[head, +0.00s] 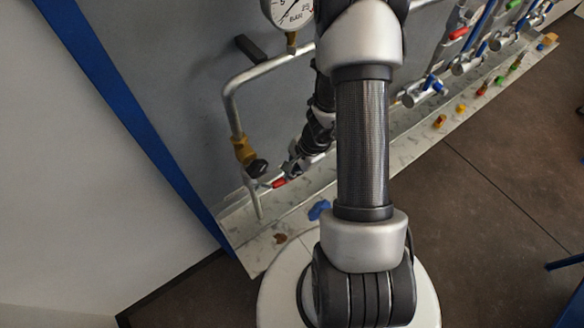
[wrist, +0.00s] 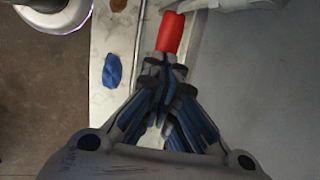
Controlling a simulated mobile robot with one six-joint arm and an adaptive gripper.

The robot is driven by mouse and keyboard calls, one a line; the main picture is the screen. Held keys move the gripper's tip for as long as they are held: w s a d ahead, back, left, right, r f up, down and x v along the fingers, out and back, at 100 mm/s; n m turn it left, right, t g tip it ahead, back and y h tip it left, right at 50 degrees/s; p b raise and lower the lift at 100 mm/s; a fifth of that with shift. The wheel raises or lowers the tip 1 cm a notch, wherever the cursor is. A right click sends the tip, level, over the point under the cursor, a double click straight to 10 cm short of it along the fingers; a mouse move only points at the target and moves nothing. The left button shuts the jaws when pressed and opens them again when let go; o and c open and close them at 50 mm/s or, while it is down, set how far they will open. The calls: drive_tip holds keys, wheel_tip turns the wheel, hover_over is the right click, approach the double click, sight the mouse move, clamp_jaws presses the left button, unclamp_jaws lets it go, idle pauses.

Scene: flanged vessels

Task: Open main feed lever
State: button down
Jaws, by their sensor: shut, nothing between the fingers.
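A red lever handle (head: 279,182) is low on the pipework, left of my arm in the head view. In the wrist view the red handle (wrist: 171,33) lies just beyond my fingertips, close to them or touching; I cannot tell which. My gripper (wrist: 164,66) is shut with nothing held. In the head view my gripper (head: 291,168) is small and partly dark, right beside the red handle. The valve body that the handle belongs to is mostly hidden by my gripper. No label shows which lever is the main feed.
A pipe (head: 229,105) with a brass valve (head: 243,150) and black knob (head: 257,168) stands left of my gripper. A gauge (head: 292,12) is above. A blue piece (head: 318,209) lies on the pale ledge (head: 250,252). More valves with coloured levers (head: 458,34) run along the right.

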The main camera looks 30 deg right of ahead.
drive_tip(key=shift+d+f+y+p, duration=0.2)
drive_tip(key=shift+f+y+p, duration=0.1)
drive_tip(key=shift+f+y, duration=0.4)
drive_tip(key=a+f+m+y+b, duration=0.1)
drive_tip(key=a+f+y+b, duration=0.6)
drive_tip(key=f+y+b, duration=0.4)
drive_tip(key=shift+m+y+b, duration=0.4)
drive_tip(key=shift+y+b, duration=0.6)
drive_tip(key=shift+b, duration=2.3)
drive_tip(key=shift+s+a, duration=0.1)
drive_tip(key=shift+a, duration=0.05)
